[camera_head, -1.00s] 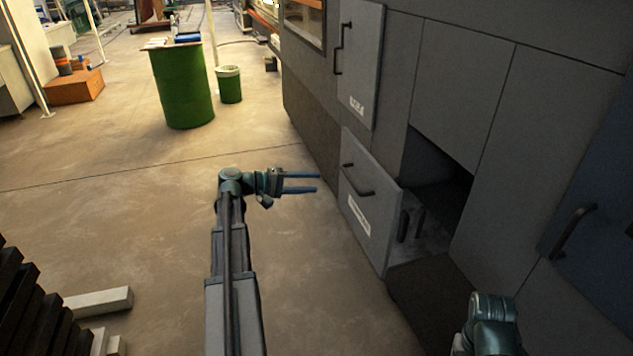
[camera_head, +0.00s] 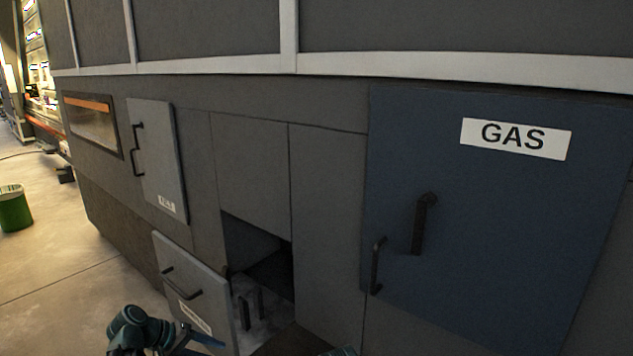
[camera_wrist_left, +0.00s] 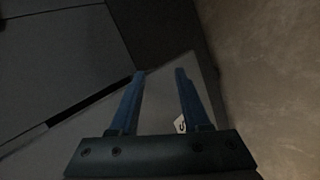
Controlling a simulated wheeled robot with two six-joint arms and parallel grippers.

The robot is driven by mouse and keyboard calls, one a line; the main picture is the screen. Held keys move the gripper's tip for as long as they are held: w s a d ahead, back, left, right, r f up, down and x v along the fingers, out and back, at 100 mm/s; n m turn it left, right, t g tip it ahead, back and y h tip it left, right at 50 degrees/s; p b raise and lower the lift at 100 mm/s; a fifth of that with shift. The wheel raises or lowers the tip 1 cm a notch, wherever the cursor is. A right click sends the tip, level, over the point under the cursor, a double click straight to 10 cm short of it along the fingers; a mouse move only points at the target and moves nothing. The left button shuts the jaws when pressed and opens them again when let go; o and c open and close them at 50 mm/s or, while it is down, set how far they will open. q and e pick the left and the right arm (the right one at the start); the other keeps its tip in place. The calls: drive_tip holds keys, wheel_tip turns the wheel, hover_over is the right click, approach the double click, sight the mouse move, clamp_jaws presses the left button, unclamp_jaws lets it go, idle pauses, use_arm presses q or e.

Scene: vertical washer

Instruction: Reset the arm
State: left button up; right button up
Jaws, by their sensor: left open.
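My left gripper (camera_head: 208,340) is at the bottom left of the head view, in front of the open grey lower door (camera_head: 196,296) of the machine. In the left wrist view its two blue fingers (camera_wrist_left: 160,73) are apart, with nothing held between them. The grey door panel (camera_wrist_left: 159,115) shows beyond them, with part of a white label near the right finger. I cannot tell whether the fingers touch the door. Only a small teal piece of my right arm shows at the bottom edge of the head view; the right gripper is out of view.
A dark opening (camera_head: 262,262) lies beside the open lower door. A grey upper door (camera_head: 157,160) and a blue door marked GAS (camera_head: 500,220) have black handles. A green bin (camera_head: 14,212) stands far left.

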use_arm(q)
drive_tip(key=s+d+f+m+g+y, duration=0.2)
drive_tip(key=s+d+f+m+y, duration=0.15)
drive_tip(key=s+d, duration=0.25)
drive_tip(key=s+d+f+m+g+y, duration=0.2)
drive_tip(key=s+d+m+y, duration=0.1)
drive_tip(key=s+d+y, duration=0.15)
drive_tip(key=s+d+r+m+p, duration=0.1)
drive_tip(key=s+d+r+p, duration=0.2)
drive_tip(key=d+p, duration=0.1)
drive_tip(key=s+d+r+m+p, duration=0.2)
drive_tip(key=s+d+r+p, duration=0.1)
drive_tip(key=d, duration=0.4)
drive_tip(key=shift+r+g+y+p, duration=0.3)
drive_tip(key=shift+r+g+p, duration=0.1)
drive_tip(key=shift+r, duration=0.25)
